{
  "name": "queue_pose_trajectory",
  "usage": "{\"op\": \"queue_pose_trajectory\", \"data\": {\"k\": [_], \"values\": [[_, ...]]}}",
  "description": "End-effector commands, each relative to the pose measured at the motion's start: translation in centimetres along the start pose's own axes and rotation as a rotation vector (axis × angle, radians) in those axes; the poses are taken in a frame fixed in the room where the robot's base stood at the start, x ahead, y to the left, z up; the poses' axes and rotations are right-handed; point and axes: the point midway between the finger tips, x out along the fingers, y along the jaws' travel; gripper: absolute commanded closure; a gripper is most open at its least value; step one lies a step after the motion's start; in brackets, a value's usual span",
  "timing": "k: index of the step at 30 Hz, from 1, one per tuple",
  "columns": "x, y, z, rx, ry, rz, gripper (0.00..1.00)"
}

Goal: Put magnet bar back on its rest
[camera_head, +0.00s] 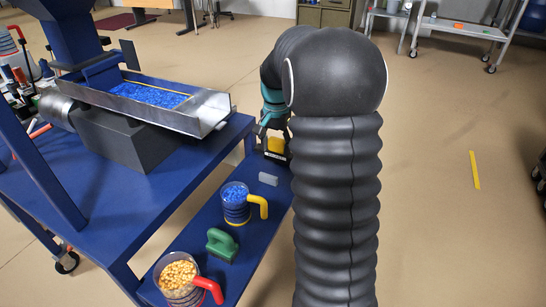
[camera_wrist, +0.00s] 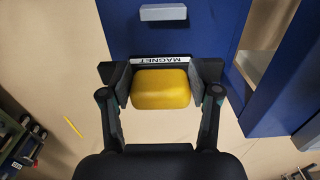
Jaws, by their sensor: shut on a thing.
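My gripper (camera_wrist: 162,86) is shut on a yellow block (camera_wrist: 160,90), seemingly the handle of the magnet bar, with a finger pad on each side. In the head view the yellow block (camera_head: 276,144) shows low at the far end of the blue lower shelf, under my gripper (camera_head: 273,128). A white label reading MAGNET (camera_wrist: 160,59) lies just beyond the block in the wrist view, at the shelf's end. Dark parts flank the block beside the label. The block hides what is beneath it, so I cannot tell whether it touches a rest.
On the lower shelf (camera_head: 205,200) stand a small grey block (camera_head: 268,179), a cup of blue granules (camera_head: 236,203), a green-handled tool (camera_head: 221,244) and a cup of orange pellets (camera_head: 179,277). A metal tray (camera_head: 190,116) of blue granules sits above. Open floor lies right.

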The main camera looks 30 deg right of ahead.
Motion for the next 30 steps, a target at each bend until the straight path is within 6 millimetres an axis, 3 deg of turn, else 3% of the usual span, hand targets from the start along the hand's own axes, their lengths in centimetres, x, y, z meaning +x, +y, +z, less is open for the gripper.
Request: {"op": "queue_pose_trajectory", "data": {"k": [5,14,26,27,29,30], "values": [[0.6,-0.7,-0.1,0.002,0.001,-0.001,1.00],[4.2,-0.6,-0.1,0.002,0.000,0.000,1.00],[4.7,-0.6,-0.1,0.002,0.001,-0.001,1.00],[4.7,-0.6,-0.2,0.002,0.001,-0.001,0.31],[4.7,-0.5,-0.2,0.002,0.001,-0.001,0.16],[4.7,-0.5,-0.2,0.002,0.001,-0.001,0.13]]}}
